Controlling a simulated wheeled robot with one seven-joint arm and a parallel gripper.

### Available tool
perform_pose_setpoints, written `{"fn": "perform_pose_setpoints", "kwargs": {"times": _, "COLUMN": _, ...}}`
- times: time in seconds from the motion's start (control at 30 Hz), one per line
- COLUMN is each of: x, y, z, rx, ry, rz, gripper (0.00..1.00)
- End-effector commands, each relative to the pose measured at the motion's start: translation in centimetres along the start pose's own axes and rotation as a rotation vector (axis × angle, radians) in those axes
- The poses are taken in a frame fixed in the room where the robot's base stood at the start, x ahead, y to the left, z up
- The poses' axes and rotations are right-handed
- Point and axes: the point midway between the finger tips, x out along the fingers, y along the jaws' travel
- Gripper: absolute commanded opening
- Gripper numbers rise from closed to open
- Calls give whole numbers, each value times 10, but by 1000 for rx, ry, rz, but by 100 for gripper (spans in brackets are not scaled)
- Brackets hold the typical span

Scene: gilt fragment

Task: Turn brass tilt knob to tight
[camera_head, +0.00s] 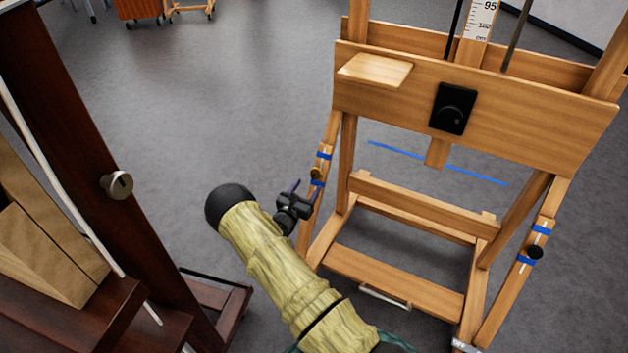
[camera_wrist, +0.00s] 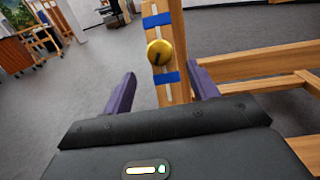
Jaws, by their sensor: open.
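The brass tilt knob (camera_head: 317,174) sits on the left side strut of the light wooden easel (camera_head: 470,115), between two blue bands. In the wrist view the round brass knob (camera_wrist: 159,52) has a dark mark on its face, and a pale line runs along the strut. My gripper (camera_head: 304,192) is open and empty, just below and left of the knob in the head view. In the wrist view my gripper (camera_wrist: 163,76) has its purple fingers spread, with the knob ahead between them. The knob appears clear of both fingers. No tight marking is readable.
A black knob (camera_head: 535,252) sits on the right strut between blue bands. A black dial panel (camera_head: 453,108) is on the easel's front board. A dark wooden frame (camera_head: 75,130) with a bronze-coloured knob (camera_head: 117,185) stands at left. Grey floor between is clear.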

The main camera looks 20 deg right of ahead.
Motion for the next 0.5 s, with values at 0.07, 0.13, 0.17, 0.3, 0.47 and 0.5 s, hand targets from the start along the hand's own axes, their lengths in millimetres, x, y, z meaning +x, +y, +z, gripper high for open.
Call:
{"fn": "perform_pose_setpoints", "kwargs": {"times": 0.07, "x": 15, "y": -1, "z": -2, "rx": 2, "ry": -2, "rz": -2, "gripper": 59}}
{"fn": "perform_pose_setpoints", "kwargs": {"times": 0.13, "x": 28, "y": -1, "z": -2, "rx": 3, "ry": -1, "rz": -3, "gripper": 59}}
{"fn": "perform_pose_setpoints", "kwargs": {"times": 0.17, "x": 33, "y": -1, "z": -2, "rx": 3, "ry": -2, "rz": -2, "gripper": 59}}
{"fn": "perform_pose_setpoints", "kwargs": {"times": 0.3, "x": 53, "y": -1, "z": -2, "rx": 2, "ry": -1, "rz": -2, "gripper": 59}}
{"fn": "perform_pose_setpoints", "kwargs": {"times": 0.47, "x": 64, "y": 0, "z": 0, "rx": 0, "ry": -1, "rz": 0, "gripper": 59}}
{"fn": "perform_pose_setpoints", "kwargs": {"times": 0.5, "x": 65, "y": 0, "z": 0, "rx": 0, "ry": -1, "rz": 0, "gripper": 59}}
